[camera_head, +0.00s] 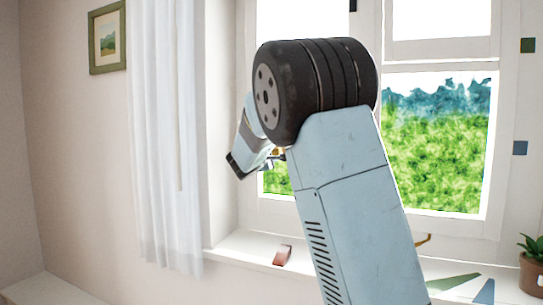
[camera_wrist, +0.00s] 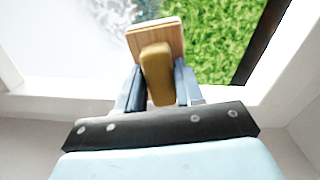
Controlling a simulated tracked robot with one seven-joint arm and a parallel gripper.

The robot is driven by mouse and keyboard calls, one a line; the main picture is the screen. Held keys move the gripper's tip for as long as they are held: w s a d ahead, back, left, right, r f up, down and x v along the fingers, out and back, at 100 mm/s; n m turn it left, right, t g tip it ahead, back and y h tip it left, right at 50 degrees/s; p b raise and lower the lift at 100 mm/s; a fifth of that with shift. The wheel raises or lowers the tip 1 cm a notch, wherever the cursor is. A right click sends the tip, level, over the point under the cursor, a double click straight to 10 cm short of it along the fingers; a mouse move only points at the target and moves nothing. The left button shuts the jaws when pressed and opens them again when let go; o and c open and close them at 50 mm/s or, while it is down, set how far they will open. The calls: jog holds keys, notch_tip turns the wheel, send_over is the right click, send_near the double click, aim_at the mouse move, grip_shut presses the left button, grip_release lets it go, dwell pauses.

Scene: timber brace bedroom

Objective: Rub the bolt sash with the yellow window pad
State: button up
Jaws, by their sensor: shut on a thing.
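In the wrist view my gripper (camera_wrist: 158,88) is shut on the yellow handle of the window pad (camera_wrist: 157,62). The pad has a wooden back and a pale edge, and it is held up in front of the window glass (camera_wrist: 222,42). I cannot tell whether its face touches the glass. Whitish, speckled haze covers the view left of the pad; green shows clearly on the right. In the head view my arm hides most of the gripper and the pad. The window's right sash (camera_head: 440,140) is in plain view; which sash is the bolt sash I cannot tell.
A white sill (camera_head: 240,250) runs below the window. On it are a small reddish-brown object (camera_head: 282,255) and, at the far right, a potted plant (camera_head: 533,270). A white curtain (camera_head: 165,140) hangs at the left. A framed picture (camera_head: 107,38) is on the wall.

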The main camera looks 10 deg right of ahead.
jog(key=shift+w+d, duration=0.35)
jog(key=shift+w, duration=0.05)
dwell(0.4)
jog(key=shift+s+d+r, duration=1.35)
jog(key=shift+s+d, duration=1.7)
jog(key=shift+d, duration=1.25)
jog(key=shift+w+a, duration=1.05)
jog(key=shift+a, duration=0.4)
jog(key=shift+w+a, duration=1)
jog(key=shift+a, duration=0.4)
jog(key=shift+w+a, duration=1.05)
jog(key=shift+a, duration=0.4)
jog(key=shift+d+r, duration=0.15)
jog(key=shift+r, duration=1.1)
jog(key=s+d, duration=0.4)
jog(key=d, duration=0.1)
jog(key=shift+s+d, duration=0.15)
jog(key=shift+d, duration=0.05)
